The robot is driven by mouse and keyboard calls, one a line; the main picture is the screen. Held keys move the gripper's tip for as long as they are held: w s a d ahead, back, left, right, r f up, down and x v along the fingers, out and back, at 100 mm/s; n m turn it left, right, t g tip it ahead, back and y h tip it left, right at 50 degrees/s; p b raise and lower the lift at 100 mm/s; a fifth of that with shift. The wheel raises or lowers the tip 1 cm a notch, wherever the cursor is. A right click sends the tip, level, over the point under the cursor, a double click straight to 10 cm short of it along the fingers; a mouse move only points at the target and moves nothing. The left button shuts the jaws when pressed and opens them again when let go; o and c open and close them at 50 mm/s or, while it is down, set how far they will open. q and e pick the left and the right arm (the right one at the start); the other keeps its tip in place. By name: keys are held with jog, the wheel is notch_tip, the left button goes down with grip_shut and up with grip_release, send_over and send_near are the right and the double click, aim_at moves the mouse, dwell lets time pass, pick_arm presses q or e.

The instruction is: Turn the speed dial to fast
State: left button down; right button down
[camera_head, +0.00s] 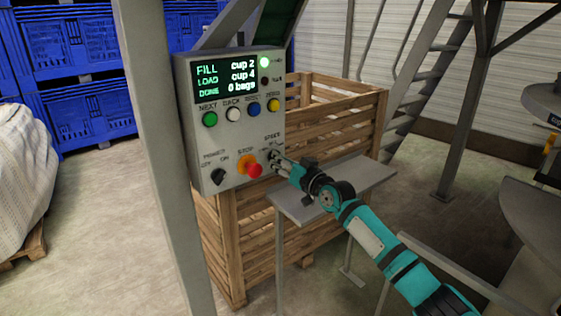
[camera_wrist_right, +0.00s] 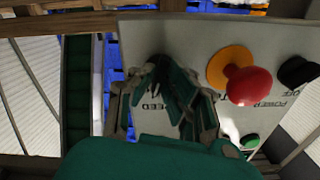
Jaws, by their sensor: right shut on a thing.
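The control panel (camera_head: 237,128) is a grey box with a lit screen, several coloured buttons, a red stop button (camera_head: 255,170) and a black power knob (camera_head: 217,177). The speed dial is at the panel's lower right under the "SPEED" label; my right gripper (camera_head: 274,157) covers it, so its pointer setting is hidden. In the right wrist view my right gripper (camera_wrist_right: 170,92) has its fingers closed together at the panel face, over the "SPEED" lettering. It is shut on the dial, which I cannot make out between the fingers. My left gripper is not in view.
The stop button (camera_wrist_right: 249,86) sits close beside my right fingers. A grey shelf (camera_head: 335,190) lies under my right wrist. A wooden crate (camera_head: 330,115) stands behind the panel, and a grey post (camera_head: 160,130) stands at its left. Stairs (camera_head: 425,80) rise at the back right.

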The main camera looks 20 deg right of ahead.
jog(key=m+p, duration=0.1)
jog(key=m, duration=0.4)
jog(key=shift+f+m, duration=0.15)
jog(key=shift+m, duration=0.15)
dwell(0.4)
jog(key=c, duration=1.4)
grip_release()
jog(key=v, duration=1.2)
